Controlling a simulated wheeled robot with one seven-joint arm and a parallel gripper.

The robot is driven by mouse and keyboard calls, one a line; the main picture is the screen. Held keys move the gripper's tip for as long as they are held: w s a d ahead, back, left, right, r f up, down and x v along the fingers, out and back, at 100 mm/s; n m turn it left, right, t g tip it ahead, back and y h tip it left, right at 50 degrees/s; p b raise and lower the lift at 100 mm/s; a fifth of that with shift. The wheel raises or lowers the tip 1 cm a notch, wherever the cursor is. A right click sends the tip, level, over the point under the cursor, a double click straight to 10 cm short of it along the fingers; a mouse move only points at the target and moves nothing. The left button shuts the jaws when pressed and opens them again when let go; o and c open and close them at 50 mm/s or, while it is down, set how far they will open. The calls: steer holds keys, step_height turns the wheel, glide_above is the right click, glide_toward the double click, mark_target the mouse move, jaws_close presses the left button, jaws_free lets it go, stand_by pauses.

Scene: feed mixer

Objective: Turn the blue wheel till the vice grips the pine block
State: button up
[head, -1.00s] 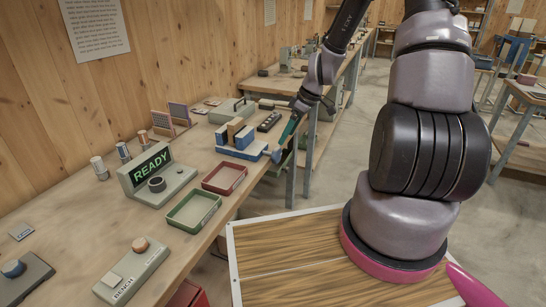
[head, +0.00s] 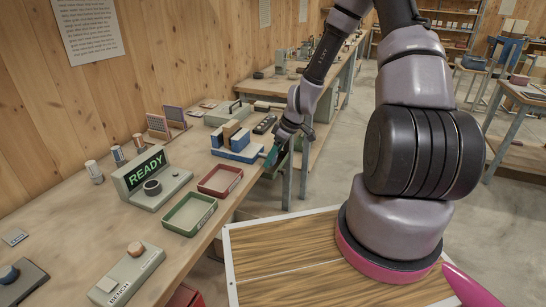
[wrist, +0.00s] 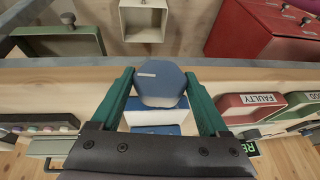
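The blue vice (head: 236,155) stands at the bench's front edge in the head view. The pine block (head: 231,129) sits upright at its jaws; whether both jaws touch it is too small to tell. The blue wheel (wrist: 160,82) faces me in the wrist view, with a pale mark near its upper left. My gripper (wrist: 160,76) has its green fingers on both sides of the wheel, with no clear gap. Whether they press on it I cannot tell. In the head view, my gripper (head: 270,156) hides most of the wheel. Part of the vice shows below the wheel in the wrist view.
A red tray (head: 220,181) and a green tray (head: 189,214) lie on the bench left of my gripper. A grey box (head: 153,179) with a READY display stands behind them. A dark rack (head: 265,124) lies beyond the vice.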

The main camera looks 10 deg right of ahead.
steer(key=c, duration=0.8)
steer(key=shift+o, duration=0.3)
